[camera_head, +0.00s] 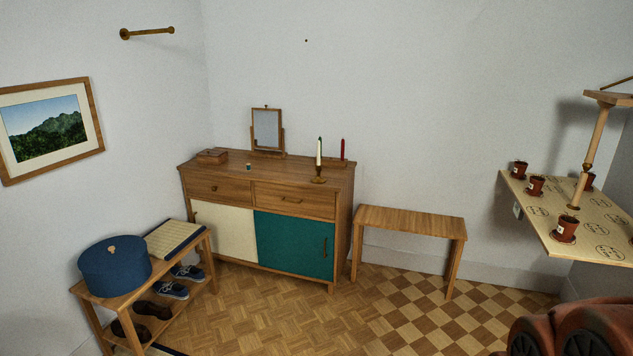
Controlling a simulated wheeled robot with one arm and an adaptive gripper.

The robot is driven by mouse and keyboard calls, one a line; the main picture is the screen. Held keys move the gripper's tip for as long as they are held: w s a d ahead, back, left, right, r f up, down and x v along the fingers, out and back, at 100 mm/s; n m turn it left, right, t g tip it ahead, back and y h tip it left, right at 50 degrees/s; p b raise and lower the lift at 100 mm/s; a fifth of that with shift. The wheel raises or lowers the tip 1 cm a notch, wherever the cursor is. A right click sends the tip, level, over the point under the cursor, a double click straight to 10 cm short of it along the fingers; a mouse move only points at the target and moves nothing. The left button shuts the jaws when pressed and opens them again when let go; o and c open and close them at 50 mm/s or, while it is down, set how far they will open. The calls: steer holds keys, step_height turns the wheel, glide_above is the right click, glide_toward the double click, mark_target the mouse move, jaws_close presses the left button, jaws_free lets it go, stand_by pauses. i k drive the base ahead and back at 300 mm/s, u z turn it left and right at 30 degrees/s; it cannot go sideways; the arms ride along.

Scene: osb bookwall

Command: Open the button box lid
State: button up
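A small reddish-brown wooden box (212,156) sits on the left end of the dresser top, near the wall. It looks like the button box, and its lid appears shut. It is too small here to make out a catch or handle. A round dark blue box (115,268) with a small wooden piece on its top stands on the bench at the left; it also looks closed. No label shows which is the button box. My gripper is not in view.
The wooden dresser (230,190) also bears a mirror (267,130), candles (319,153) and a tiny cup. A shoe bench (130,298) stands left, a small table (410,222) right. Potted plants stand on a wall shelf (545,205). The floor before the dresser is clear.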

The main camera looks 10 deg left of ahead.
mark_target(212, 151)
steer(key=u, duration=0.1)
steer(key=i, duration=1.75)
steer(key=u, duration=0.65)
steer(key=i, duration=2)
steer(key=u, duration=1)
steer(key=i, duration=1.45)
steer(key=u, duration=0.4)
